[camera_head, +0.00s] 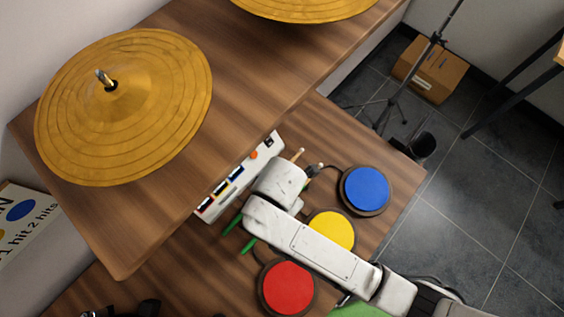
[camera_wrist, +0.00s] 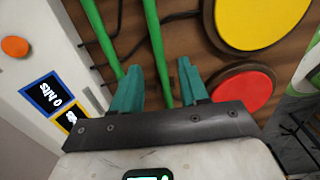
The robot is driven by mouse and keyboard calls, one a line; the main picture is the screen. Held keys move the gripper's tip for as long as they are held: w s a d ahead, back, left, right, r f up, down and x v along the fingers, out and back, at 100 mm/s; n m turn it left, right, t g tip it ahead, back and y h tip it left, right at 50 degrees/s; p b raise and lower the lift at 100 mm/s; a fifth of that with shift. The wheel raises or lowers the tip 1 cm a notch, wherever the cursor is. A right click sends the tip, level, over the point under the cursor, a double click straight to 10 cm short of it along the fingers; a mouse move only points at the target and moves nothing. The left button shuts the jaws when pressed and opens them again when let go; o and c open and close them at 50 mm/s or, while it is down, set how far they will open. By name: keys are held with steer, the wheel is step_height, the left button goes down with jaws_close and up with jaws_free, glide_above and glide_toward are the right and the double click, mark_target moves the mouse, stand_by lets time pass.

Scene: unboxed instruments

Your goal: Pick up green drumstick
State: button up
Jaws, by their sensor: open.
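Two thin green drumsticks lie side by side on the wooden table. In the wrist view one drumstick (camera_wrist: 154,30) runs down between my gripper's fingers, and the other drumstick (camera_wrist: 101,35) passes by the left finger. My gripper (camera_wrist: 160,67) has teal fingers spread apart, one on each side of the nearer stick, with gaps to it. I cannot tell how far above the stick the fingertips are. In the head view the drumsticks' green ends (camera_head: 248,246) show left of my arm; their middles and my fingers are hidden under my white arm.
Blue (camera_head: 365,189), yellow (camera_head: 333,230) and red (camera_head: 288,287) round pads lie close by. A white panel (camera_head: 268,152) with small displays stands left of my gripper. A raised shelf (camera_head: 235,90) holds gold cymbals (camera_head: 150,130). Dark cables cross the table near the sticks.

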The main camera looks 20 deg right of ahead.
steer(key=shift+a+f, duration=0.2)
steer(key=shift+f, duration=2.55)
jaws_close()
